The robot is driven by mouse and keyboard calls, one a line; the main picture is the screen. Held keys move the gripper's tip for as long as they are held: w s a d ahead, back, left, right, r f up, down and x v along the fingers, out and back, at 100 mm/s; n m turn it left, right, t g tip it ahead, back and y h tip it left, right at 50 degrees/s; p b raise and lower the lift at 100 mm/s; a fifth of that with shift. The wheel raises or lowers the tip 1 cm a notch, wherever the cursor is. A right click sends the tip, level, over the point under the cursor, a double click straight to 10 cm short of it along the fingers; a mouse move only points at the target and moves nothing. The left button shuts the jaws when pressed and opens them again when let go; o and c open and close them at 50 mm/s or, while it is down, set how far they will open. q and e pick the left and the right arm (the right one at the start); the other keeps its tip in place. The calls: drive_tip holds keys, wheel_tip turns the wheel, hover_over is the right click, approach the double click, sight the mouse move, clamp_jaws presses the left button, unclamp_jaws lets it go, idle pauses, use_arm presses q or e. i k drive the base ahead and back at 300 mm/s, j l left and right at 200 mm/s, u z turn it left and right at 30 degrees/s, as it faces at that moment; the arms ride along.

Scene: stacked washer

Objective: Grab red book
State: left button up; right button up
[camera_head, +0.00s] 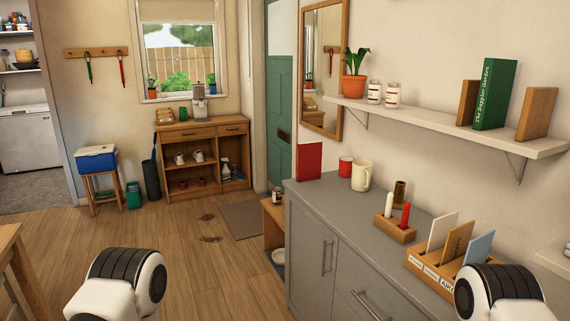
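A red book (309,161) stands upright at the far left end of the grey cabinet top (345,204), near the wall. It is left of a red mug (345,166) and a cream mug (361,176), apart from both. Only white and black links of my two arms show, at the bottom left and bottom right. Neither gripper is in the picture, and nothing is seen touching the book.
On the cabinet are a brass cup (399,193), a wooden candle holder (395,229) and a letter sorter (428,268). A wall shelf (435,120) above holds a green book (495,94). The wooden floor (180,255) left of the cabinet is mostly clear.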

sight(309, 154)
drive_tip(key=z, duration=0.65)
drive_tip(key=i+j+z, duration=0.2)
drive_tip(key=j, duration=0.15)
drive_tip(key=i+j+z, duration=0.25)
drive_tip(key=j+z, duration=0.2)
drive_tip(key=j, duration=0.25)
drive_tip(key=i+j+z, duration=0.1)
drive_tip(key=j+z, duration=0.15)
drive_tip(key=j, duration=0.2)
drive_tip(key=i+j+z, duration=0.2)
drive_tip(key=j, duration=0.2)
drive_tip(key=k, duration=0.1)
